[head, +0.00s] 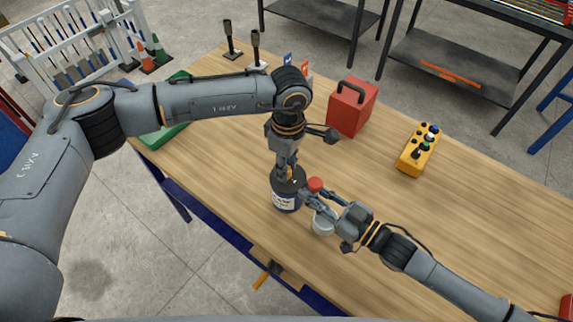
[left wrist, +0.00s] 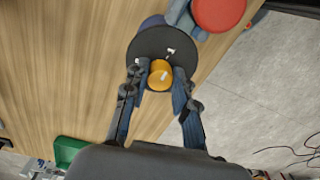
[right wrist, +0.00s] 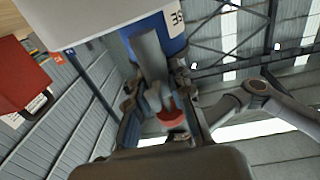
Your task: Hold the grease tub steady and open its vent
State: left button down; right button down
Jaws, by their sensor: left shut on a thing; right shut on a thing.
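The grease tub (head: 286,203) is a dark blue can with a white label and a dark lid, standing on the table. A yellow knob (left wrist: 160,75) with a white mark sits on its lid, taken to be the vent. My left gripper (head: 289,172) comes from above and its fingers (left wrist: 160,80) close on both sides of the knob. My right gripper (head: 312,196) is beside the tub, shut on a grey bar (right wrist: 150,58) that reaches to the tub's side. A red round cap (left wrist: 218,12) is by the right gripper; how it joins the bar is unclear.
A pale cup-like can (head: 322,224) stands close under my right gripper. A red box (head: 352,107) with a handle and a yellow control box (head: 418,150) stand farther back. A green case (head: 165,133) lies at left.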

pick_arm(q)
jog(key=shift+w+r, duration=0.1)
dwell(0.3)
jog(key=c, duration=1.1)
grip_release()
jog(key=shift+o, duration=0.2)
notch_tip(320, 180, up, 12)
jog(key=shift+w, duration=0.2)
jog(key=shift+d, duration=0.1)
pick_arm(e)
jog(key=c, duration=1.1)
grip_release()
jog(key=shift+d, duration=0.1)
